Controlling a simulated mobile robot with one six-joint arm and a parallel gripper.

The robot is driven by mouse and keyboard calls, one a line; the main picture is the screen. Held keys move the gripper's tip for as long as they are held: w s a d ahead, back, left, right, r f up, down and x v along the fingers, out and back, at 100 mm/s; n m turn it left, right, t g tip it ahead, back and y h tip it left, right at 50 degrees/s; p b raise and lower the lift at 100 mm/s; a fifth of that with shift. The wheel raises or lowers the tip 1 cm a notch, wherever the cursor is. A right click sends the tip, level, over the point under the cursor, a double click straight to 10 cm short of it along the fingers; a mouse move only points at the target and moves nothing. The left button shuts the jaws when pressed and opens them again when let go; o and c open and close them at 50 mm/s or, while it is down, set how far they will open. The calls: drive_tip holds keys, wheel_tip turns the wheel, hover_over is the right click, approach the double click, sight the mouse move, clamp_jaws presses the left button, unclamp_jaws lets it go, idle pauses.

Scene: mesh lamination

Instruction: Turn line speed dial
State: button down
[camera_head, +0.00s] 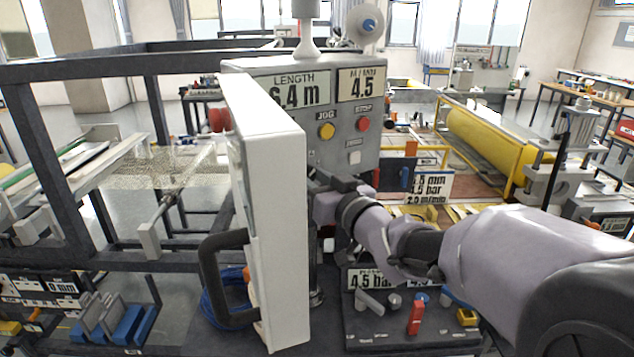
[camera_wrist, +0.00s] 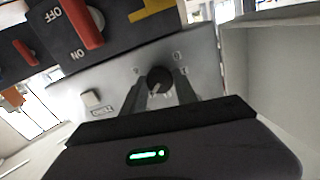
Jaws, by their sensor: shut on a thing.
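The line speed dial (camera_wrist: 159,79) is a round black knob on the grey control panel (camera_wrist: 125,75), with small marks around it in the wrist view. My gripper (camera_wrist: 164,88) has its fingers on both sides of the dial and is shut on it. In the head view my gripper (camera_head: 322,185) reaches the lower part of the control panel (camera_head: 345,145); the dial cannot be made out there. The panel's display reads LENGTH 6.4 m (camera_head: 294,90) and M/MIN 4.5 (camera_head: 362,84).
A yellow JOG button (camera_head: 326,131), a red STOP button (camera_head: 362,124) and a white button (camera_head: 354,157) sit above my gripper. An open white cabinet door (camera_head: 275,220) with a dark handle stands close left of it. A red ON/OFF lever (camera_wrist: 80,22) is near the panel.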

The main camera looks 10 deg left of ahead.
drive_tip(key=n+b, duration=0.9)
drive_tip(key=n, duration=0.5)
drive_tip(key=shift+f+b, duration=0.2)
drive_tip(key=shift+b, duration=0.2)
drive_tip(key=shift+r+n+b, duration=0.1)
drive_tip(key=shift+n+b, duration=0.8)
drive_tip(key=shift+n, duration=1.1)
drive_tip(key=c, duration=0.9)
unclamp_jaws()
drive_tip(key=shift+c, duration=0.2)
